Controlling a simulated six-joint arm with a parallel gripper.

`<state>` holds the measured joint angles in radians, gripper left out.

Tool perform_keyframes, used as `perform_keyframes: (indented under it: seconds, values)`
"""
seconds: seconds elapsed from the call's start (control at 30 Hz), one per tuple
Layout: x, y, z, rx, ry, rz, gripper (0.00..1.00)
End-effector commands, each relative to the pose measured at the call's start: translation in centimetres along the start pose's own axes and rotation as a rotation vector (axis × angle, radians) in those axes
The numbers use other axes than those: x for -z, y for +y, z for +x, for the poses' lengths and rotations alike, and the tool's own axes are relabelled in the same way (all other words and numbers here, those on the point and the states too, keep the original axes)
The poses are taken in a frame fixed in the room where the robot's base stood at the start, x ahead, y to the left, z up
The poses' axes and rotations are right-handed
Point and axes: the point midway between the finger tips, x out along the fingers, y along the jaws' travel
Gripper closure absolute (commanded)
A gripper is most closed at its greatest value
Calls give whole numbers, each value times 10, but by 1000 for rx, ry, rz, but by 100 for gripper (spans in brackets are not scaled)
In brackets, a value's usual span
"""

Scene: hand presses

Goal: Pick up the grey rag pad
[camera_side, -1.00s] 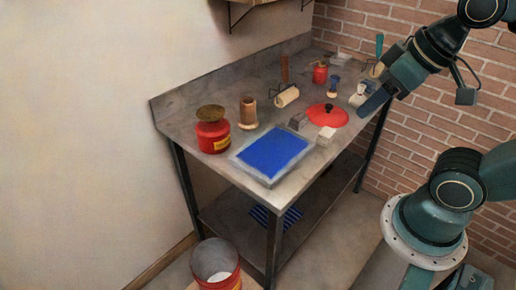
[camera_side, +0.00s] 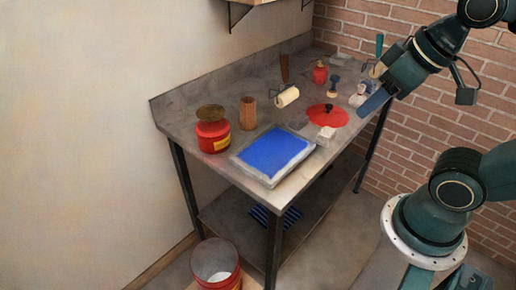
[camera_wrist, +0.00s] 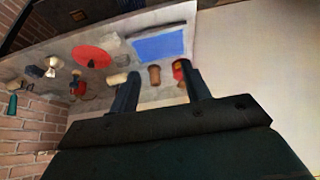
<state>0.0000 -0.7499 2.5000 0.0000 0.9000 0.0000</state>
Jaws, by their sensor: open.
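A small grey block (camera_wrist: 123,60), which may be the grey rag pad, lies next to the blue slab in the wrist view. A paler grey-white block (camera_side: 326,133) sits in front of the red disc in the side view. I cannot tell for sure which of these is the rag pad. My gripper (camera_side: 376,102) hangs at the right edge of the table, beyond the red disc. In the wrist view my gripper (camera_wrist: 162,76) has its two fingers apart with nothing held between them.
A metal table (camera_side: 188,110) carries a blue slab in a grey frame (camera_side: 273,155), a red can (camera_side: 212,135), a wooden cylinder (camera_side: 248,112), a cream roller (camera_side: 288,96) and a red disc with a black knob (camera_side: 327,116).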

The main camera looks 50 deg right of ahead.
Motion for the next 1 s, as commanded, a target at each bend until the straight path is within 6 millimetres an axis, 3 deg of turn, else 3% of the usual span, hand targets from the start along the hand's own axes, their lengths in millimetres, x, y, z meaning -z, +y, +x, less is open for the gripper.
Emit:
perform_keyframes:
  seconds: [0.33, 0.47, 0.77, 1.0]
  values:
    - [0, 0, 0, 0, 0, 0, 52]
    - [0, 0, 0, 0, 0, 0, 33]
    - [1, 0, 0, 0, -1, 3, 33]
    - [14, 4, 2, -10, -24, 72, 33]
